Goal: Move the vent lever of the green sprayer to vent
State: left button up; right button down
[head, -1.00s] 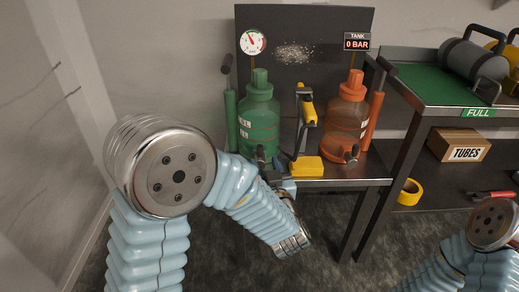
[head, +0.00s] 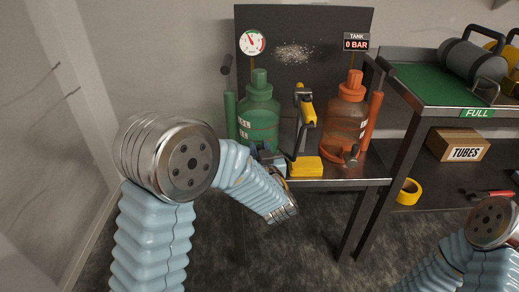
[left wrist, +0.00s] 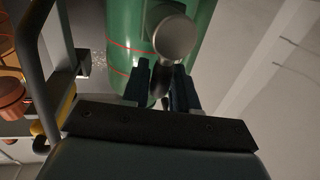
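The green sprayer (head: 260,118) stands on the left of the metal bench in the head view. It fills the top middle of the left wrist view (left wrist: 122,45), with a round metal knob (left wrist: 174,40) on its side. A dark lever (left wrist: 160,78) hangs from that knob. My left gripper (left wrist: 162,85) is at the lever, with one dark finger on each side and only a small gap between them. Whether the fingers press on the lever is not clear. In the head view my left gripper (head: 266,156) is low in front of the sprayer, partly hidden by my forearm. My right gripper is out of view.
An orange sprayer (head: 346,115) with its own lever stands on the right of the bench. A yellow-and-black upright tool (head: 305,112) stands between the sprayers. A gauge (head: 252,42) and a "0 BAR" tank sign (head: 356,43) are behind. A shelf cart (head: 425,112) is at right.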

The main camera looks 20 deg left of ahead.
pick_arm(q)
grip_shut()
jog(key=n+b, duration=0.1)
jog(key=a+n+b, duration=0.1)
jog(key=n+b, duration=0.1)
jog(key=shift+s+a+f, duration=0.2)
jog(key=shift+f, duration=0.15)
jog(key=shift+a+n+g+b, duration=0.2)
jog(key=shift+n+g+b, duration=0.1)
jog(key=shift+n+b, duration=0.25)
jog(key=n+b, duration=0.1)
jog(key=a+n+b, duration=0.1)
jog(key=f+n+h+b, duration=0.1)
jog(key=n+b, duration=0.1)
jog(key=shift+s+a+g, duration=0.25)
jog(key=shift+s+g, duration=0.05)
jog(key=shift+s+a+f+n+h+b, duration=0.1)
jog(key=shift+a+f+n+h+b, duration=0.15)
jog(key=shift+n+b, duration=0.55)
jog(key=shift+a+f+n+h+b, duration=0.15)
jog(key=shift+f+n+h+b, duration=0.15)
jog(key=shift+n+b, duration=0.45)
